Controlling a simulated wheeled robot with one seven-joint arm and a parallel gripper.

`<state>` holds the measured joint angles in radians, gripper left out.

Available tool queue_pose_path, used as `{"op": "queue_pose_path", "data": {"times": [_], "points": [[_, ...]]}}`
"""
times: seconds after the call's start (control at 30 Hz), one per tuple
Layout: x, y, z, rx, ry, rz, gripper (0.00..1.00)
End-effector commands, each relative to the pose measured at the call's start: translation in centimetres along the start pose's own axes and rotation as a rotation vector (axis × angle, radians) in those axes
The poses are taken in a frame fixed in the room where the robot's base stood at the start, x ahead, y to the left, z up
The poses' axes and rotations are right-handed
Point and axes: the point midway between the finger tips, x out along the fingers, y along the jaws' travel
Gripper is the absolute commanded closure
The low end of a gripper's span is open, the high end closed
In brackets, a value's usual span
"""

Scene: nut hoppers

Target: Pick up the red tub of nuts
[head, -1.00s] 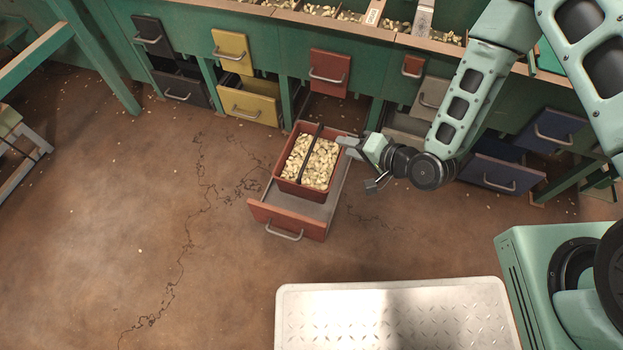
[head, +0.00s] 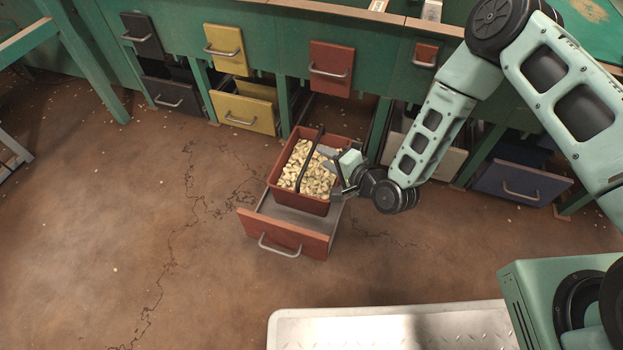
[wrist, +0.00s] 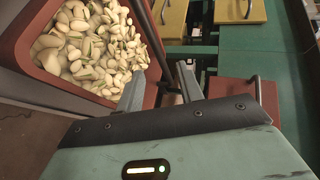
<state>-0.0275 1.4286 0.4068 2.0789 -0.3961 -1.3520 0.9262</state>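The red tub of nuts (head: 283,192) sits in the pulled-out red drawer (head: 283,233), filled with pale nuts and with a dark bar handle (head: 309,158) across its top. In the wrist view the tub's red rim (wrist: 95,91) and nuts fill the upper left. My gripper (head: 333,173) is at the tub's right side, over its rim. In the wrist view my gripper (wrist: 158,88) is open, its two fingers apart, one over the tub's near edge and one outside it. The handle's upper part also shows between the fingers. I cannot tell whether the fingers touch the tub.
A green bench with yellow (head: 245,108), black (head: 175,92) and blue (head: 521,180) drawers stands behind. A pale tread plate (head: 390,328) lies in front. The floor to the left is clear apart from scattered nuts and cracks.

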Motion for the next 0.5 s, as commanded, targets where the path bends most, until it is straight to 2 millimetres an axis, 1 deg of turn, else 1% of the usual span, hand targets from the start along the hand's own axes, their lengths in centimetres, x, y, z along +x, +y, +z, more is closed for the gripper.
{"op": "queue_pose_path", "data": {"times": [0.03, 0.27, 0.5], "points": [[0.6, 0.2, 0.0, -0.002, 0.000, -0.001, 0.63], [1.9, 0.2, 0.2, -0.001, -0.001, -0.001, 0.63], [4.8, 0.4, 0.7, -0.002, 0.000, -0.003, 0.63]]}}
